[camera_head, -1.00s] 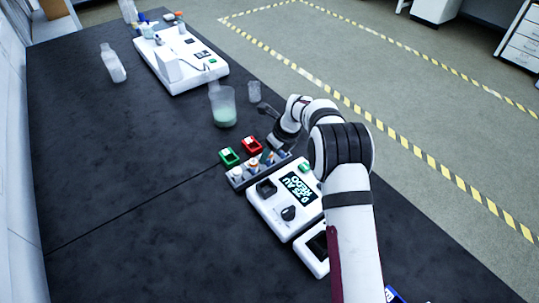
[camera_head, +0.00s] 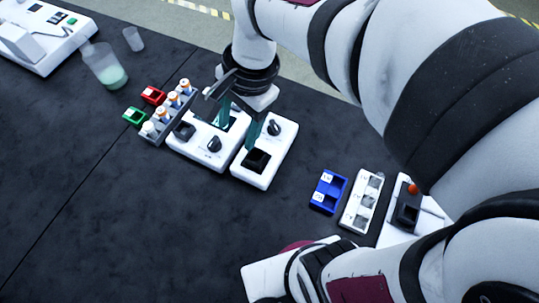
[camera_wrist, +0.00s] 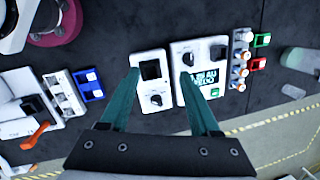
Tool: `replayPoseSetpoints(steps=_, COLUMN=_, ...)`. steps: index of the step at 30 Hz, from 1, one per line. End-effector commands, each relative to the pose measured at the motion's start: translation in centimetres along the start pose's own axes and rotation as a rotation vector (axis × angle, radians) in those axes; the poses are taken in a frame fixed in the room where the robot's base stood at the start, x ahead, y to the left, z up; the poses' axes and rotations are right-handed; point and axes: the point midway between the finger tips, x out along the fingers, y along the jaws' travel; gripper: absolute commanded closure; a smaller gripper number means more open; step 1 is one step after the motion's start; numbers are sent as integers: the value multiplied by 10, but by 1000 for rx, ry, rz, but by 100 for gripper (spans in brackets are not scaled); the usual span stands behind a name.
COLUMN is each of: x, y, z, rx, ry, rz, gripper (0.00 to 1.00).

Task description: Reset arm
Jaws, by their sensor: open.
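My gripper (camera_head: 241,118) is open and empty, its two teal fingers spread above two white instruments in the head view. In the wrist view the open fingers (camera_wrist: 159,80) lie either side of the smaller white instrument (camera_wrist: 153,101), with nothing between them. That instrument has a dark square well and a black knob, and also shows in the head view (camera_head: 285,150). The larger white instrument (camera_head: 198,160) stands to its left, with a knob and a display partly hidden behind my gripper in the head view. My arm fills the upper right of the head view.
A rack of capped vials (camera_head: 164,118), a green tray (camera_head: 134,117) and a red tray (camera_head: 153,95) stand left of the instruments. A beaker with green liquid (camera_head: 108,72) is farther back. A blue tray (camera_head: 328,190) and white rack (camera_head: 361,200) stand right. The front-left bench is clear.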

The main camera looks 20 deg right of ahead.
Motion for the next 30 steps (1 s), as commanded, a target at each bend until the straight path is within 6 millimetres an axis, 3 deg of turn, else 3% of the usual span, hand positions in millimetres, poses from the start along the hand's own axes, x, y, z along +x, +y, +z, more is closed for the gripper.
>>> replayPoseSetpoints(steps=1, x=-2, y=40, z=14, rx=-139, ry=3, rz=19, gripper=37)
replayPoseSetpoints(steps=3, x=4, y=84, z=31, rx=-320, ry=-7, rz=52, gripper=37)
replayPoseSetpoints(steps=7, x=14, y=126, z=46, rx=-499, ry=-23, rz=84, gripper=37)
replayPoseSetpoints(steps=30, x=16, y=130, z=48, rx=-527, ry=-27, rz=88, gripper=37)
